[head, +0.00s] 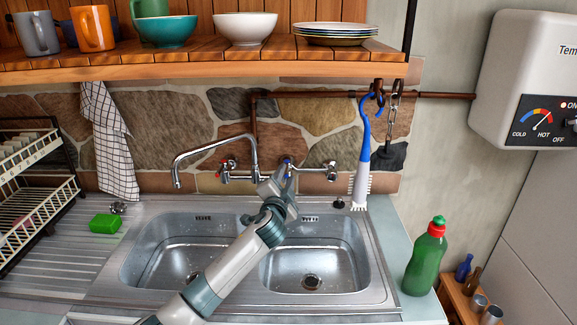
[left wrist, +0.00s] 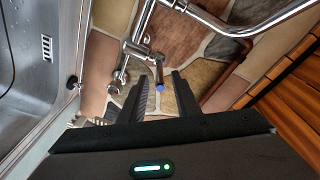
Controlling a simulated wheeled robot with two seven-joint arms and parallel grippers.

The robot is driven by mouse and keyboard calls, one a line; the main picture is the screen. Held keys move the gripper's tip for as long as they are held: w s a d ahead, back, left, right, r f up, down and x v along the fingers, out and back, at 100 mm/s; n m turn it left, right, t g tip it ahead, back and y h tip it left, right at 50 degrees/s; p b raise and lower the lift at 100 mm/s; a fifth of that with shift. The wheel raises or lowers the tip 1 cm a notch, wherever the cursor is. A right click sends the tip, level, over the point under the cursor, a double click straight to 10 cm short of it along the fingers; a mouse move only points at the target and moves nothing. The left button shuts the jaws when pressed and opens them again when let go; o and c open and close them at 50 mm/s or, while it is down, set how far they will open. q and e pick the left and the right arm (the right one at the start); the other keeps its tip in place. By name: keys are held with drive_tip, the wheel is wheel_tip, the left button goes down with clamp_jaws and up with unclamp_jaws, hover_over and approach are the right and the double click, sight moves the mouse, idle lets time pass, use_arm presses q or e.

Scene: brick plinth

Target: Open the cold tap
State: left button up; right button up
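The cold tap handle (head: 287,161) has a blue cap and sits on the right of the wall-mounted mixer. The red-marked hot handle (head: 220,170) is on its left, and the curved chrome spout (head: 213,146) reaches left over the sink. My left gripper (head: 284,175) is at the cold handle and covers part of it in the head view. In the left wrist view its two dark fingers (left wrist: 162,78) are apart, with the blue cap (left wrist: 159,88) showing between them and a gap on each side. My right gripper is in neither view.
The double-bowl sink (head: 313,268) lies below the tap. A blue and white brush (head: 363,150) hangs to the right of it. A wooden shelf (head: 200,68) with crockery is above. A green bottle (head: 426,262) stands at the right.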

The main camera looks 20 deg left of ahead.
use_arm(q)
drive_tip(key=shift+w+a+p, duration=0.2)
drive_tip(key=shift+w, duration=1.2)
drive_tip(key=shift+w+a+p, duration=0.15)
drive_tip(key=shift+w+p, duration=0.05)
drive_tip(key=shift+w, duration=1.15)
clamp_jaws()
